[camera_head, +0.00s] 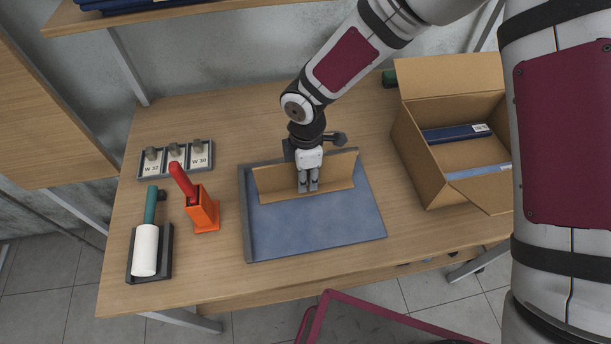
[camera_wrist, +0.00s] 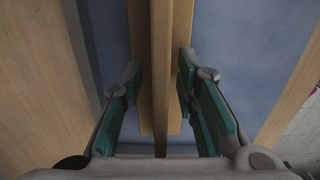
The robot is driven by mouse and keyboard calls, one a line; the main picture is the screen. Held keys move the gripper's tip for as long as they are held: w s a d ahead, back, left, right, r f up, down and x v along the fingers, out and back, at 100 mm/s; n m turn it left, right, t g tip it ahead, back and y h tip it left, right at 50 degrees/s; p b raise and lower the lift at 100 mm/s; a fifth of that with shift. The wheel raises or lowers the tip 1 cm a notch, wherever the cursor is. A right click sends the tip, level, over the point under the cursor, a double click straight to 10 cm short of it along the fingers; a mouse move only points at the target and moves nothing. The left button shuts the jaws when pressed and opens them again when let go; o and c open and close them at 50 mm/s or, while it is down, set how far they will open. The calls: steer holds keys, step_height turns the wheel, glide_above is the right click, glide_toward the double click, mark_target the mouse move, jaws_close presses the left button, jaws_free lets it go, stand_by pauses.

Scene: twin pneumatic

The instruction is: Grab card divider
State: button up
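The card divider (camera_head: 275,182) is a long tan cardboard strip standing on edge along the back of a shallow grey tray (camera_head: 249,240) with a blue floor. In the wrist view the divider (camera_wrist: 160,60) runs from top to bottom through the middle of the picture. My gripper (camera_head: 308,188) points down at the middle of the divider. In the wrist view its teal-padded fingers (camera_wrist: 160,85) are apart, one on each side of the divider, with their tips close to its sides. Contact is hard to make out. The far finger is hidden in the head view.
An open cardboard box (camera_head: 415,165) with blue items stands at the right. On the left are a grey holder with labelled slots (camera_head: 176,160), an orange holder with a red-handled tool (camera_head: 203,211), and a white roller (camera_head: 145,250) in a dark tray.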

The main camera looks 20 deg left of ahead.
jaws_close()
steer(key=shift+r, duration=0.1)
